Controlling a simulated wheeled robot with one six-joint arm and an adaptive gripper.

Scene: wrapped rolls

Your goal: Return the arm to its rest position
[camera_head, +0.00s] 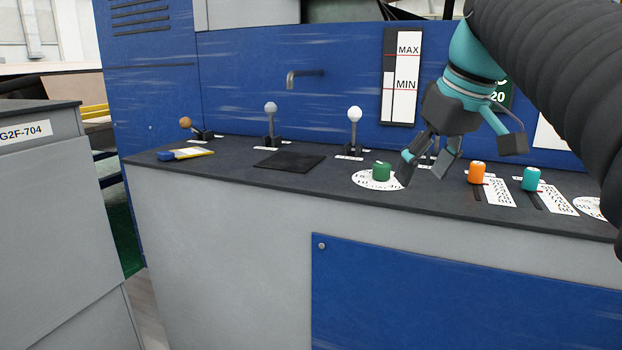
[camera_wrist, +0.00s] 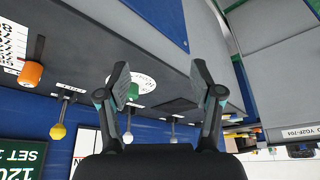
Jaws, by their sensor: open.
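My gripper (camera_head: 428,168) hangs from my arm at the upper right of the head view, in front of the blue panel and over the dark control counter (camera_head: 235,165). Its fingers are spread and hold nothing. In the wrist view my gripper (camera_wrist: 160,80) shows both fingers wide apart with empty space between them. A green knob (camera_head: 381,172) on a white dial is just left of the fingertips in the head view. In the wrist view the green knob (camera_wrist: 132,92) is partly behind the left finger. I cannot tell whether a finger touches it.
An orange knob (camera_head: 476,172) and a teal knob (camera_head: 531,179) stand right of my gripper. Levers with white (camera_head: 355,114), grey (camera_head: 270,107) and brown (camera_head: 185,122) balls stand to the left. A tap (camera_head: 304,75) juts from the panel. A yellow-ball lever (camera_wrist: 58,131) shows in the wrist view.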

